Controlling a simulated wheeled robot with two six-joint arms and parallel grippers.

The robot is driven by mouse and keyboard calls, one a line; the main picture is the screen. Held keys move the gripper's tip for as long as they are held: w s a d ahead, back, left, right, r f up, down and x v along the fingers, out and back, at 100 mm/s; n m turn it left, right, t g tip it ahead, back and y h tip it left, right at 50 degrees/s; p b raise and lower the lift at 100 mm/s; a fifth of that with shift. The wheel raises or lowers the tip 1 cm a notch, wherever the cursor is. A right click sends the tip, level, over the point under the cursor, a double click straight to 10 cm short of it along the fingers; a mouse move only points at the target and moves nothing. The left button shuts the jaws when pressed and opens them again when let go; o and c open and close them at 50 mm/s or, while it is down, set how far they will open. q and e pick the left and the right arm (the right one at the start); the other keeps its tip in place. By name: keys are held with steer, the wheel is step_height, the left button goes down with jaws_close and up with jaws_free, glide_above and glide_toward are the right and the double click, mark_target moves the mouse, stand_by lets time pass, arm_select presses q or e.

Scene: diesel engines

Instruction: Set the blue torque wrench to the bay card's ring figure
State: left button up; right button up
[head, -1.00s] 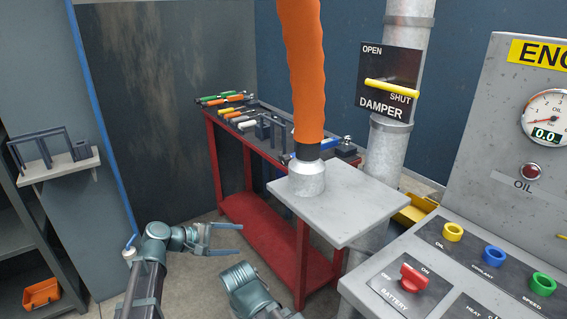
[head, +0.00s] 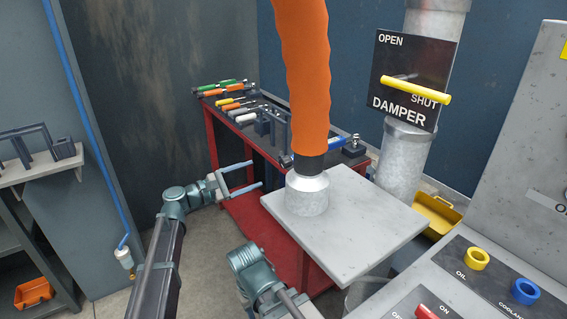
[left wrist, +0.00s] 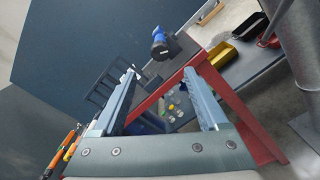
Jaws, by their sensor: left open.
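The blue torque wrench (head: 334,143) lies at the far end of the red bench, partly hidden behind the orange hose. In the left wrist view its blue end (left wrist: 160,48) shows beyond the fingertips, with a gap between. My left gripper (head: 257,174) is open and empty, to the left of the wrench and low beside the bench's front edge. Its two fingers also show spread in the left wrist view (left wrist: 161,73). My right arm enters at the bottom middle, but its gripper does not show. I cannot make out the bay card or the wrench's ring figures.
The red bench (head: 213,141) carries several hand tools and a dark rack. The orange hose (head: 303,70) comes down onto a grey tabletop (head: 365,225) between me and the wrench. A damper lever (head: 416,89) and a control panel (head: 455,285) stand at right.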

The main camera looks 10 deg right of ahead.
mark_target(281, 164)
arm_select(q)
steer(key=x, duration=1.2)
steer(key=shift+w+d, duration=0.1)
steer(key=shift+d, duration=0.15)
jaws_close()
